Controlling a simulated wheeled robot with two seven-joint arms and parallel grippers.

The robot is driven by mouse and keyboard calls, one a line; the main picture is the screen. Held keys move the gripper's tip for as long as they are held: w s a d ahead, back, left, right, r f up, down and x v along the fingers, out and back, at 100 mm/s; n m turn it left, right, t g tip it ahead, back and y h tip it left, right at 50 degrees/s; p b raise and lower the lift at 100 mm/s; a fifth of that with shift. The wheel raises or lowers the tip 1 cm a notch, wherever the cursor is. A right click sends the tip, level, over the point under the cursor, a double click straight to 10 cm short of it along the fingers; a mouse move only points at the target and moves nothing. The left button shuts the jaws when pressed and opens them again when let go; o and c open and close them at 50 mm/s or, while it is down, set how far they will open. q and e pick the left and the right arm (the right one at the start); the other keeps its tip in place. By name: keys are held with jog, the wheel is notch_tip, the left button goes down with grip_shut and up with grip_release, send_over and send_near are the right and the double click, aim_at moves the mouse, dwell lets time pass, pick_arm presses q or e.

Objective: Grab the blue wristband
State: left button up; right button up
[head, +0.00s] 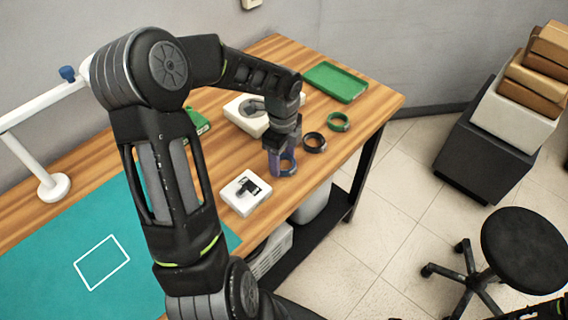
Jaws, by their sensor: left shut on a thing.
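The blue wristband (291,170) is a small ring near the front edge of the wooden table. My left gripper (281,168) points down over it and is shut on it, with the fingers hiding part of the ring. From this view I cannot tell whether the band is still touching the table. A black wristband (314,149) and a green wristband (340,128) lie apart from it, farther right. My right gripper does not show; only a dark piece of my arm appears at the bottom right corner.
A white box with a black device (243,203) sits left of the gripper. Another white case (236,116) lies behind it. A green tray (336,82) lies at the back right. A teal mat (112,225) and white lamp stand (53,188) are left. A stool (522,250) stands right.

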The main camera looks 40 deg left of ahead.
pick_arm(q)
jog(key=c, duration=0.7)
jog(key=shift+r, duration=0.1)
notch_tip(320, 180, up, 10)
jog(key=shift+f+b, duration=0.1)
jog(key=shift+b, duration=0.45)
